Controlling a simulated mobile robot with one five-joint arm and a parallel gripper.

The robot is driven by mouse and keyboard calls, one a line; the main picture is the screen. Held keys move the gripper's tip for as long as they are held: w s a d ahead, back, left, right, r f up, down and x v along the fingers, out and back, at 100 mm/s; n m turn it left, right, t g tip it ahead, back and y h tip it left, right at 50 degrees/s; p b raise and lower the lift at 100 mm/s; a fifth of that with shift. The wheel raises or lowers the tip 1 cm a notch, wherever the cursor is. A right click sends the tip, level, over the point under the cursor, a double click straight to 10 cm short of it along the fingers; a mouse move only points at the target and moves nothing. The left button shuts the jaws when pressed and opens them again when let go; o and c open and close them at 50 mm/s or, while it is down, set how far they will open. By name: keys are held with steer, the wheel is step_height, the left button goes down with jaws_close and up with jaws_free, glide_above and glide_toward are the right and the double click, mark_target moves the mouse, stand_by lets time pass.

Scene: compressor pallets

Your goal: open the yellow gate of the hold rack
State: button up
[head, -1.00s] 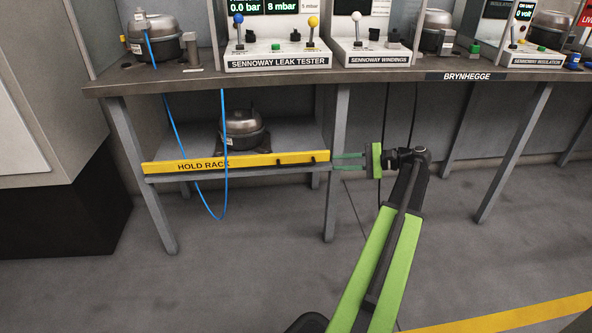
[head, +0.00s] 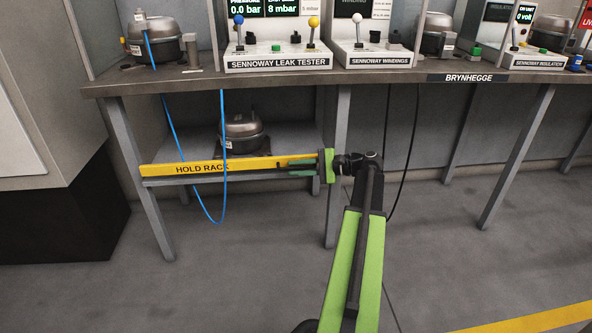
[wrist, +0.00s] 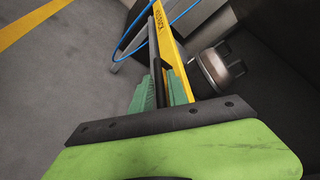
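The hold rack's yellow gate (head: 205,167) is a long lettered bar across the front of the low shelf under the bench. It looks closed and level, and shows as a yellow strip in the wrist view (wrist: 172,40). My gripper (head: 292,168) is in front of the gate's right part, coming from the right. In the wrist view its green fingers (wrist: 160,92) stand apart, with a dark bar (wrist: 157,58) along the gate's face between them. I cannot tell whether they touch that bar. The fingers partly hide the gate's right end.
A compressor (head: 243,132) sits on the shelf behind the gate. A blue hose (head: 223,140) hangs in a loop in front of the gate's left part. Table legs (head: 337,170) stand on either side. The floor in front is clear.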

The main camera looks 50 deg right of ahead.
jaws_close()
stand_by(1.2)
